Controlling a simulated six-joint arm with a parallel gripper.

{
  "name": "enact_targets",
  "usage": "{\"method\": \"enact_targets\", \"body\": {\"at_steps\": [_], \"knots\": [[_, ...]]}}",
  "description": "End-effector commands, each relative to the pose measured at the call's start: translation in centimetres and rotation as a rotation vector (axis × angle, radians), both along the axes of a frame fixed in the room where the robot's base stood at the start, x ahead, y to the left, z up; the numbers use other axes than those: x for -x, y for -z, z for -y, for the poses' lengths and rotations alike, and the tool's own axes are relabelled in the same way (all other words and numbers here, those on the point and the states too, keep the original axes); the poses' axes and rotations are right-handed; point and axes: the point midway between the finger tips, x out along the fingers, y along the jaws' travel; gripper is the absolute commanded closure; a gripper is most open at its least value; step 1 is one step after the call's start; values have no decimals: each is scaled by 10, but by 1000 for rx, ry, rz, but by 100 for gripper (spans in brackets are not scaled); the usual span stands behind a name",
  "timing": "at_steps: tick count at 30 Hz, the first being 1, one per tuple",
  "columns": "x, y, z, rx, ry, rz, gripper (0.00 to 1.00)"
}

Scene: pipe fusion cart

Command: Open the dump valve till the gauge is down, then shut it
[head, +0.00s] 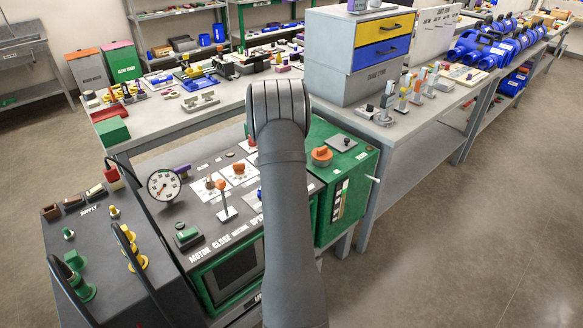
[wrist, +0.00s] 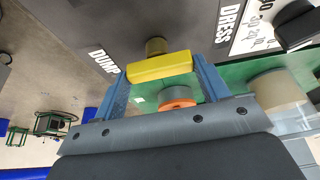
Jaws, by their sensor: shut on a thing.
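The yellow dump valve handle (wrist: 160,66) sits on a brass stem beside the "DUMP" label (wrist: 104,61) in the wrist view. My gripper (wrist: 163,72) is shut on it, with one blue finger on each end. The handle lies nearly level in the picture, tilted slightly up to the right. In the head view my arm hides the gripper and the valve. The round white gauge (head: 164,185) stands at the back left of the dark panel. Its needle is too small to read surely.
A supply box (head: 118,255) with hoses stands at left. A green cabinet (head: 350,165) with an orange knob (head: 321,155) is right of my arm. The floor at right is clear.

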Motion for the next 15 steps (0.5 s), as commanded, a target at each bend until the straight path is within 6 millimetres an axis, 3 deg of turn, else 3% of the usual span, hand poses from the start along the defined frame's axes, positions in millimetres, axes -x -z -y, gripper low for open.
{"method": "enact_targets", "body": {"at_steps": [15], "knots": [[1,-1,3,1,-350,1,55]]}}
